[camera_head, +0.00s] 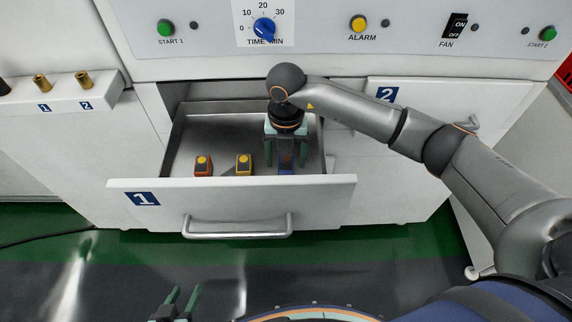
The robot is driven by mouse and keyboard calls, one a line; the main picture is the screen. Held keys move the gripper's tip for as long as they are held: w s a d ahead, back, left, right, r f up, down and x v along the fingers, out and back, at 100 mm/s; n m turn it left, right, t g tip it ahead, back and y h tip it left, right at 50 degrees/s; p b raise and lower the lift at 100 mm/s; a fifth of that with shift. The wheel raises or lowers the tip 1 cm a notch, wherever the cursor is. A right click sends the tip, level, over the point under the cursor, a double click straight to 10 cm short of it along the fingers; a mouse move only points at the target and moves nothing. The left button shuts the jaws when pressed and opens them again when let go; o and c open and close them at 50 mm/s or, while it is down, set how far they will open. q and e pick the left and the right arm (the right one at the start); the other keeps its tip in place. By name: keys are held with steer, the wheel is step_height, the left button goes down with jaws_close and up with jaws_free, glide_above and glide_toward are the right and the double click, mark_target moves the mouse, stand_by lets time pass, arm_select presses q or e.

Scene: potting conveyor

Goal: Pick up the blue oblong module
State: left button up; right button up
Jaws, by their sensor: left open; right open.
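The blue oblong module (287,170) lies in the open drawer 1 (330,190), at the right of a row of modules. It is partly hidden by my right gripper and the drawer front. My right gripper (286,160) points down into the drawer, open, with its green fingers to the left and right above or around the module; I cannot tell how deep they reach. My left gripper (178,302) is low at the bottom edge, outside the drawer, open and empty.
An orange-red module (203,165) and a yellow module (244,164) stand left of the blue one in the drawer. The drawer handle (238,228) juts out in front. A control panel (330,42) is above. Drawer 2 (410,92) on the right looks shut.

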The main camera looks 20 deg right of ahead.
jaws_close()
stand_by(0.6)
